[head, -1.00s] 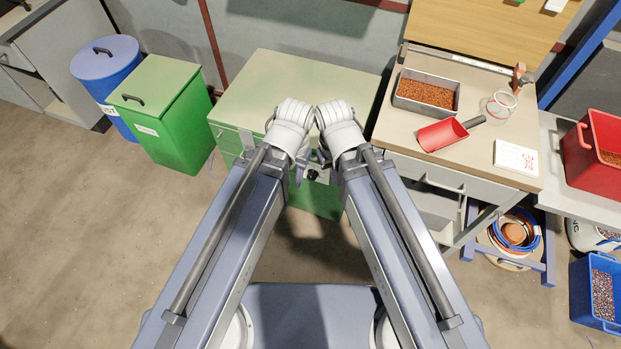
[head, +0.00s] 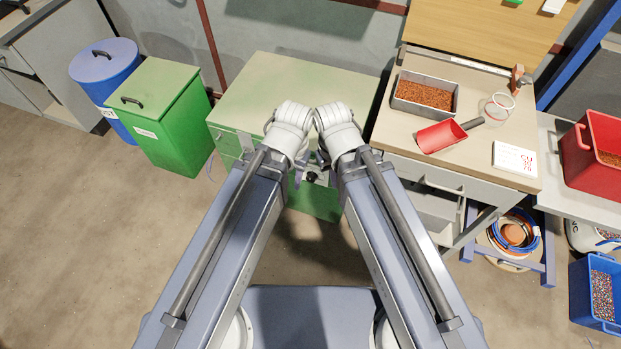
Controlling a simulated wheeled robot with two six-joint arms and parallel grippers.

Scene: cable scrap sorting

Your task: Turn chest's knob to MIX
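The green chest (head: 293,85) stands ahead of me against the wall, with a pale green top. A small dark knob (head: 311,177) shows at its front, low between my two forearms. Its pointer and any MIX marking are too small to read. My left gripper (head: 297,174) and my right gripper (head: 324,172) are both at the chest's front, close to the knob, mostly hidden under my wrists. I cannot tell whether either one touches the knob or how far its fingers are apart.
A green bin (head: 170,115) and a blue drum (head: 106,75) stand left of the chest. Right of it is a workbench (head: 470,165) with a metal tray (head: 424,107) of copper granules, a red scoop (head: 441,136) and a white card (head: 514,158). Floor at left is clear.

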